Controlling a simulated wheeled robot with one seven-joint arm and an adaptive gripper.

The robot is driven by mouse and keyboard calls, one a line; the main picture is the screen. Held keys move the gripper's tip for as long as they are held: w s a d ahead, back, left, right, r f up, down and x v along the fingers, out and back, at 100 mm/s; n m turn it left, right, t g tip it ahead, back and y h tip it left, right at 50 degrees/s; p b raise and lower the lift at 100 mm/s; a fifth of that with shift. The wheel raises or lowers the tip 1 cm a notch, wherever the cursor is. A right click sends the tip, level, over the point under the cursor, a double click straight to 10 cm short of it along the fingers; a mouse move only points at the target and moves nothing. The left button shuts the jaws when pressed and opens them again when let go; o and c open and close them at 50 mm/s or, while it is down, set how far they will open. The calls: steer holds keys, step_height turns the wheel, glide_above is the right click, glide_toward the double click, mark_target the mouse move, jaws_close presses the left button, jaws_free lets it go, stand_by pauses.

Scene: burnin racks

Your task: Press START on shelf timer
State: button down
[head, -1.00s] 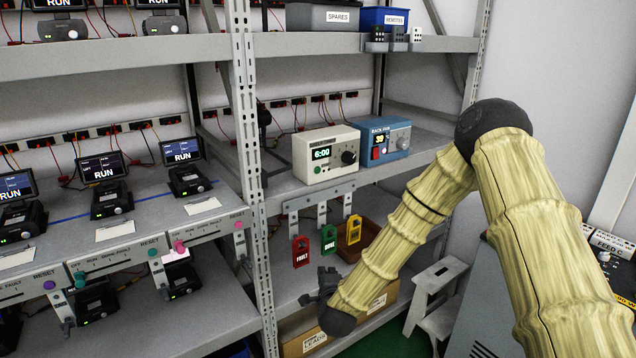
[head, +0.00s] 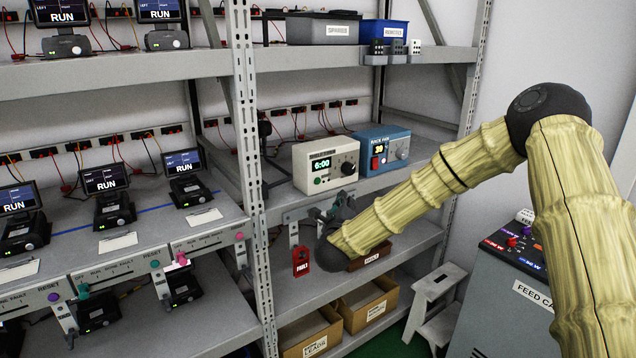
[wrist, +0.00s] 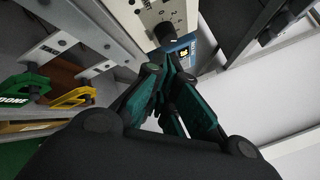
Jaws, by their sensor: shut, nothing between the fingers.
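The cream shelf timer (head: 312,160) stands on the middle shelf, its green display reading 6:00. It has a black knob at its right and a small green button (head: 317,181) low at its left; the label cannot be read. My gripper (head: 342,205) is just below and in front of the timer, partly hidden by my arm. In the wrist view my gripper (wrist: 172,62) has its dark teal fingers together, empty, pointing toward the timer (wrist: 150,12). I cannot tell if the fingertips touch anything.
Below the shelf edge hang tags, including a red one (head: 301,261); green (wrist: 25,88) and yellow (wrist: 75,98) tags show in the wrist view. A rack upright (head: 250,150) stands to the left.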

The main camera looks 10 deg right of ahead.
mark_target(318, 181)
steer(key=shift+w+a, duration=0.5)
steer(key=shift+w, duration=0.85)
steer(key=shift+w+a, duration=0.5)
steer(key=shift+w, duration=0.9)
steer(key=shift+w+a, duration=0.5)
steer(key=shift+w, duration=0.85)
steer(key=shift+w+a+b, duration=0.15)
steer(key=shift+w+b, duration=0.15)
steer(key=shift+b, duration=0.4)
steer(key=shift+w+a+b, duration=0.15)
steer(key=shift+w+b, duration=0.3)
steer(key=shift+w, duration=0.05)
steer(key=shift+s, duration=0.1)
steer(key=shift+s+d+b, duration=0.3)
steer(key=shift+s+b, duration=0.1)
steer(key=shift+s, duration=0.3)
